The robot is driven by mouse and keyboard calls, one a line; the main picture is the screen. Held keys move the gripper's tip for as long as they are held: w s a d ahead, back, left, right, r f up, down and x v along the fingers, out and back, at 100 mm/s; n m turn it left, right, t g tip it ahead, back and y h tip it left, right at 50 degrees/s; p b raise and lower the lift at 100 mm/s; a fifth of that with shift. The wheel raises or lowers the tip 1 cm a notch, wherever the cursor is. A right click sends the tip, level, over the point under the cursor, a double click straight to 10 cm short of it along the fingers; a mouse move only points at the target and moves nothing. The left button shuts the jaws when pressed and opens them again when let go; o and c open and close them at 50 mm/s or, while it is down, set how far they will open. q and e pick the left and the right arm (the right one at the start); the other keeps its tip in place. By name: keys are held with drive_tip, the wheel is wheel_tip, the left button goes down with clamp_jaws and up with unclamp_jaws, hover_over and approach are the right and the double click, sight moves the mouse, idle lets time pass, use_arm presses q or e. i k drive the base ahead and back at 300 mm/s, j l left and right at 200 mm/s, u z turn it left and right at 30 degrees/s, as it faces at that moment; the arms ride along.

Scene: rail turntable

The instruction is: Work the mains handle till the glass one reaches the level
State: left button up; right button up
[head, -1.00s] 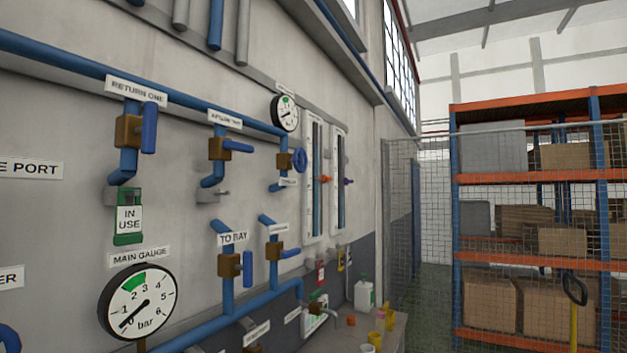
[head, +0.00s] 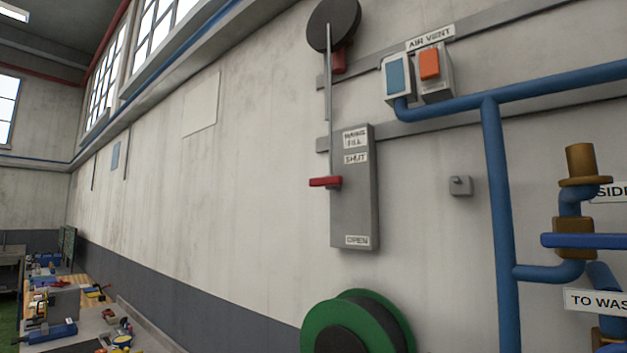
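The mains fill box (head: 356,205) is a tall grey panel on the wall, labelled MAINS FILL, with SHUT near its top and OPEN at its bottom. Its red handle (head: 325,182) sticks out to the left, a little below the SHUT label. A thin rod (head: 329,100) runs up from the handle to a dark round wheel (head: 333,25) high on the wall. The sight glasses are not in view now. Neither of my grippers is in view.
Blue pipes (head: 497,200) with brass valves (head: 573,238) stand to the right. A grey and orange switch box (head: 430,70) sits under the AIR VENT label. A green hose reel (head: 358,325) is below. A cluttered bench (head: 95,325) runs along the left.

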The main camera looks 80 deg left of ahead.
sight(330, 182)
drive_tip(key=l+u, duration=0.25)
drive_tip(key=u, duration=0.15)
drive_tip(key=l+u, duration=0.2)
drive_tip(key=u, duration=0.2)
